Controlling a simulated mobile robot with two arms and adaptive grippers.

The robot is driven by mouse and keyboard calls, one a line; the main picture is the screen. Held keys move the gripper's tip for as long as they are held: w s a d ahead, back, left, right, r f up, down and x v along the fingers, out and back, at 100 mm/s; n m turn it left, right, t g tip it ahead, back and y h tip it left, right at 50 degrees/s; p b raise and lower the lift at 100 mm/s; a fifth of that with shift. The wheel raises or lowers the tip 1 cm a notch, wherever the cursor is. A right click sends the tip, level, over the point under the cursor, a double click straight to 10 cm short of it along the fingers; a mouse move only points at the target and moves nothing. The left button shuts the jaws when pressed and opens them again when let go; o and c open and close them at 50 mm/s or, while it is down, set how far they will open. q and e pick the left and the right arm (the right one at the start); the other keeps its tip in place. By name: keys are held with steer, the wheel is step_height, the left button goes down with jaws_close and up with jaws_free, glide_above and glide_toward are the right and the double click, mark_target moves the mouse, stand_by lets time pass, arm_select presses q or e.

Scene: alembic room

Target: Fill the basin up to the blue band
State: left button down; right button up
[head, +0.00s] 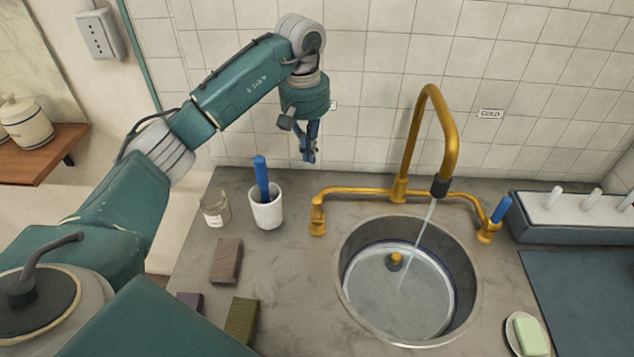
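The round metal basin (464,290) is set in the grey counter and has water (375,295) in it. A thin blue band (375,246) shows on its inside wall at the back, just above the water; elsewhere the band is hard to make out. A gold plug (395,261) shows inside the basin. The gold tap (452,140) arches over it, and a stream of water (424,222) runs from its dark nozzle. The tap's blue lever (502,209) is at the right end. My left gripper (308,158) hangs fingers down, left of the spout. My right gripper is out of view.
A white cup (267,213) with a blue-handled thing and a glass jar (215,208) stand left of the basin. Sponge-like blocks (226,261) lie in front of them. A soap dish (514,347) and a rack (560,220) are at right. A "COLD" label (490,114) is on the wall.

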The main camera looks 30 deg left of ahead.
mark_target(317, 209)
arm_select(q)
steer(key=s+f+p, duration=0.1)
steer(key=f, duration=0.1)
steer(key=s+d+f+p, duration=0.1)
steer(key=f+p, duration=0.1)
steer(key=f, duration=0.1)
steer(key=s+d+f+p, duration=0.1)
steer(key=f+p, duration=0.1)
steer(key=shift+d+f, duration=0.2)
steer(key=shift+d, duration=0.05)
steer(key=shift+w+f, duration=0.1)
steer(key=shift+f, duration=0.05)
